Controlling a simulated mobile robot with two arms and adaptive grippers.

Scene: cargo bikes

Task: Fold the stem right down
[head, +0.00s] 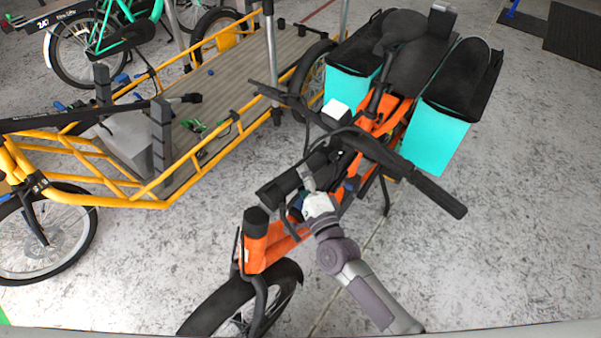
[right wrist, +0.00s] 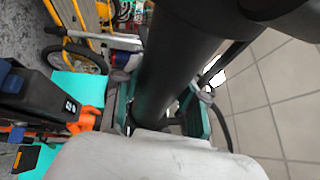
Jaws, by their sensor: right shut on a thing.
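The orange cargo bike (head: 268,250) stands in the middle of the head view, its front wheel towards me. Its black stem (head: 285,187) is a thick dark tube near the black handlebar (head: 408,176). My right gripper (head: 307,184) is shut on the stem, just below the handlebar. In the right wrist view the stem (right wrist: 180,65) runs up between the dark green fingers (right wrist: 160,112). The stem's lower joint is not clear, and I cannot tell its exact tilt. My left gripper is not in view.
A yellow-framed cargo bike with a flat deck (head: 232,88) stands to the left. Turquoise panniers (head: 437,136) hang at the orange bike's rear. A green bike (head: 110,35) is at the back left. The floor (head: 500,250) to the right is clear.

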